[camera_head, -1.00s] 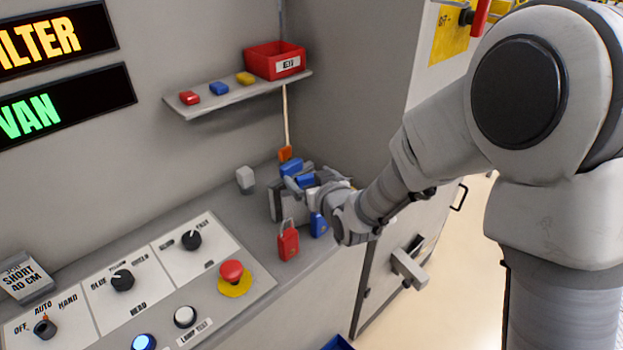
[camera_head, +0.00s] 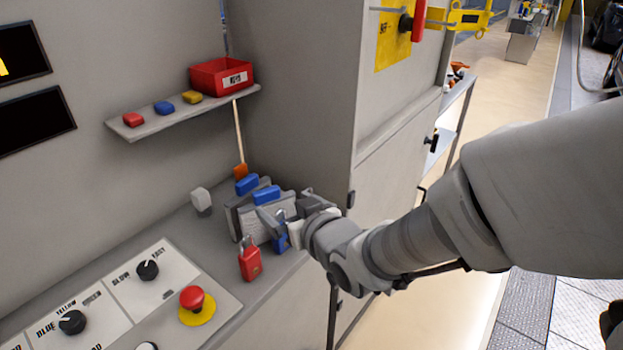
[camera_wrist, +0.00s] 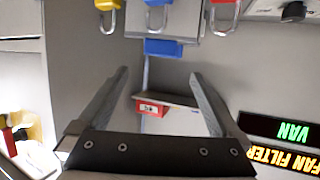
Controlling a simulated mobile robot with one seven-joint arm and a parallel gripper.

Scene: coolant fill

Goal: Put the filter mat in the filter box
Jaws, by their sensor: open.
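Two upright grey panels with blue blocks on top stand at the counter's back right corner. The front panel (camera_head: 256,226) has a blue block (camera_head: 266,194); another blue block (camera_head: 247,184) is behind it. I cannot tell for sure which is the filter mat or the filter box. My gripper (camera_head: 288,211) is open beside the front panel's right side and hides part of it. In the wrist view my gripper (camera_wrist: 158,77) has nothing between its fingers; a grey panel (camera_wrist: 188,22) and a blue block (camera_wrist: 163,47) lie beyond the fingertips.
A red padlock (camera_head: 249,260) and a blue padlock (camera_head: 280,236) are close to the panels and my gripper. A shelf (camera_head: 175,121) with a red bin (camera_head: 221,77) is above. An emergency button (camera_head: 191,298) is at front left. The tall cabinet (camera_head: 300,90) bounds the right.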

